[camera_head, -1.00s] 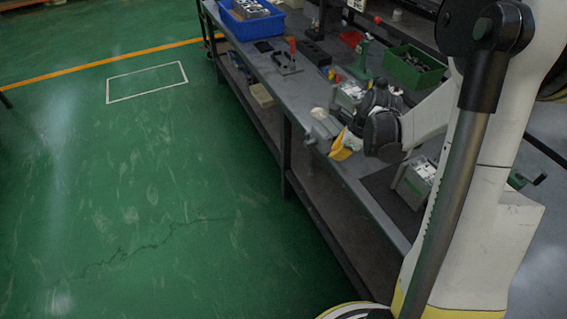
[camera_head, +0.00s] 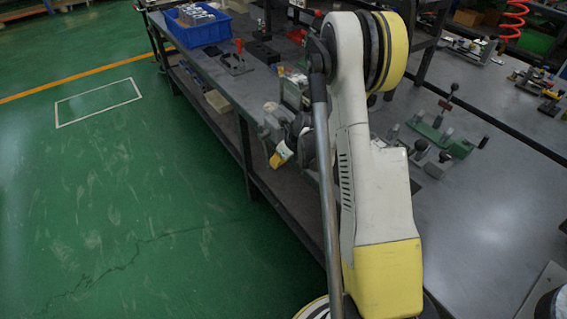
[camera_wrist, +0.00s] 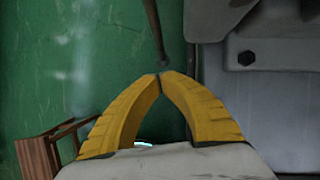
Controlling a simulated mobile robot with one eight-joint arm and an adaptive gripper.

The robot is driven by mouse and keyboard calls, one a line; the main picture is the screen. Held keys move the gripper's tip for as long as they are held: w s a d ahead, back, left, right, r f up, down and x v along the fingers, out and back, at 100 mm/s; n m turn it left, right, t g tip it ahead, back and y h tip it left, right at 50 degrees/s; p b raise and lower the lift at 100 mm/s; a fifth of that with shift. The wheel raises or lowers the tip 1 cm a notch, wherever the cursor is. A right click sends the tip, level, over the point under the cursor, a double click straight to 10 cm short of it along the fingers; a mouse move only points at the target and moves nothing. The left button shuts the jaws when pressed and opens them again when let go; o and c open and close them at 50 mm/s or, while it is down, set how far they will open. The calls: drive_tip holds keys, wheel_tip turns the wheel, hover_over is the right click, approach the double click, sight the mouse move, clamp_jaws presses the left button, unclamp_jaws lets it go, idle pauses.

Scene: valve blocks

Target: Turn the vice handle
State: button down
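The grey vice (camera_head: 270,122) sits at the near-left edge of the workbench, partly hidden by my arm in the head view. In the wrist view its grey body (camera_wrist: 280,75) fills the right side. The vice handle (camera_wrist: 154,28) is a thin dark rod coming down from the top, with a small knob at its lower end. My gripper (camera_wrist: 162,75) has yellow fingers with their tips together, right at the knob. I see nothing clearly held between them; contact with the knob cannot be told. In the head view my gripper (camera_head: 281,157) is beside the vice, over the bench edge.
A blue bin (camera_head: 198,27) with metal blocks and a red-handled clamp (camera_head: 237,58) stand farther back on the bench (camera_head: 222,82). Another table (camera_head: 480,190) with green fixtures is at the right. The green floor (camera_head: 110,200) at the left is clear.

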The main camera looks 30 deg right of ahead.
sight(268, 159)
drive_tip(key=shift+w+a+f+b, duration=0.2)
drive_tip(key=shift+w, duration=0.45)
drive_tip(key=shift+w+a+f+b, duration=0.15)
drive_tip(key=shift+w, duration=0.5)
drive_tip(key=shift+w+f+t+b, duration=0.3)
drive_tip(key=shift+w+f+b, duration=0.55)
drive_tip(key=shift+b, duration=0.25)
drive_tip(key=shift+w+t+b, duration=0.15)
drive_tip(key=shift+t+b, duration=0.15)
drive_tip(key=shift+t, duration=0.1)
drive_tip(key=shift+w+r, duration=0.15)
drive_tip(key=shift+r, duration=0.05)
